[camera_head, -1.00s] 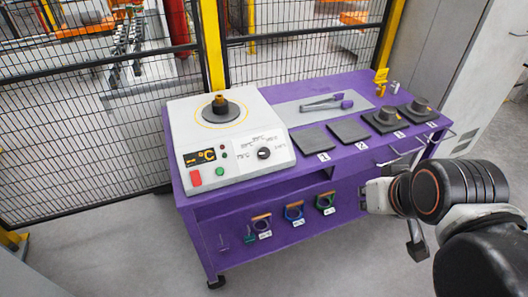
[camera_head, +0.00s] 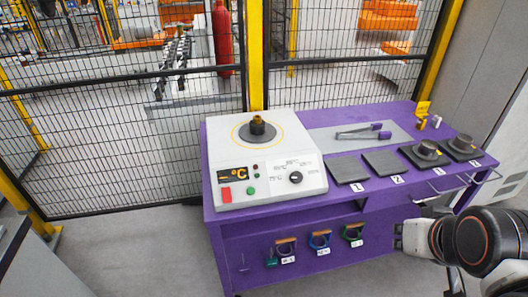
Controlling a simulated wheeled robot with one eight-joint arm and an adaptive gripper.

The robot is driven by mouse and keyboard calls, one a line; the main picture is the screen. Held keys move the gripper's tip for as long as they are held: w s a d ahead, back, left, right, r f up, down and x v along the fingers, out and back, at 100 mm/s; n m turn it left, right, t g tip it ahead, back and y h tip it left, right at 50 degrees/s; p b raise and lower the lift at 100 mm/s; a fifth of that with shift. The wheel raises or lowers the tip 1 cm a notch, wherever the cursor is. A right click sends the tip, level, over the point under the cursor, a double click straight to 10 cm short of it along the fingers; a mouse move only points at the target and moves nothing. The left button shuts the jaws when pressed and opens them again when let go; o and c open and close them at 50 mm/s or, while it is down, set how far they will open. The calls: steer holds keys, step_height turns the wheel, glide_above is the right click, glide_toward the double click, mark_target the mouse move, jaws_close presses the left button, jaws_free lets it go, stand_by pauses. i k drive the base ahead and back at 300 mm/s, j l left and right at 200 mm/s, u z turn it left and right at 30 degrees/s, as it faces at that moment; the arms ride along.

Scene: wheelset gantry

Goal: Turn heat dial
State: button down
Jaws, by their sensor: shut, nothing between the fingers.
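The heat dial (camera_head: 295,177) is a small black knob on the sloped front panel of a white heater box (camera_head: 226,156). Temperature marks are printed in an arc around it. An orange °C display (camera_head: 233,173), a red switch (camera_head: 226,194) and small buttons are to its left. A dark stepped part with a brass top (camera_head: 257,127) stands on the heater. My gripper (camera_head: 402,236) is at the lower right, in front of the table and well apart from the dial. Its fingers are small and partly hidden in this view; it holds nothing visible.
The heater stands on a purple table (camera_head: 340,215). To its right are tongs (camera_head: 363,131), dark numbered pads (camera_head: 347,169) and two dark round parts (camera_head: 427,149). Several coloured-handled tools (camera_head: 319,240) hang on the table front. A black mesh fence (camera_head: 120,120) stands behind. Floor at left is clear.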

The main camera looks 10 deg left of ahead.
mark_target(296, 177)
steer(key=j+u, duration=0.7)
